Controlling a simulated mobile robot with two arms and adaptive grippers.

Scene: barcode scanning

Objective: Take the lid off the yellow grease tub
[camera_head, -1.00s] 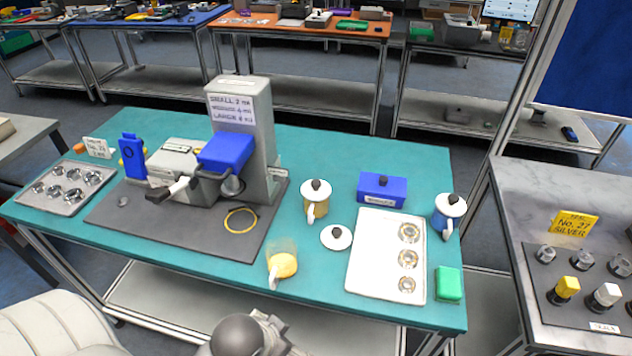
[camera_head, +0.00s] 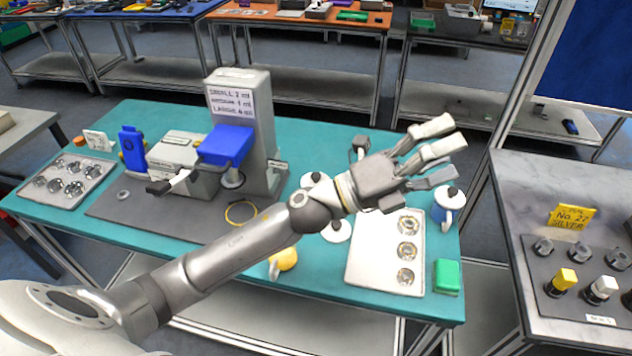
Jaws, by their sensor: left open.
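The yellow grease tub is mostly hidden behind my left arm. Its white lid (camera_head: 314,180) with a dark knob shows just above the arm, left of the wrist. My left gripper (camera_head: 446,152) is open and empty, its fingers spread to the right above the bench, to the right of the tub and above the tray. An open cup with yellow contents (camera_head: 286,258) stands at the front, partly covered by my forearm. A loose white lid (camera_head: 337,232) lies on the bench below my wrist. My right gripper is out of view.
A blue lidded tub (camera_head: 443,208) stands right of the white tray (camera_head: 376,262) with several metal rings. A green block (camera_head: 447,276) is at the front right. A grey machine (camera_head: 245,120) with a blue part stands left of the arm.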

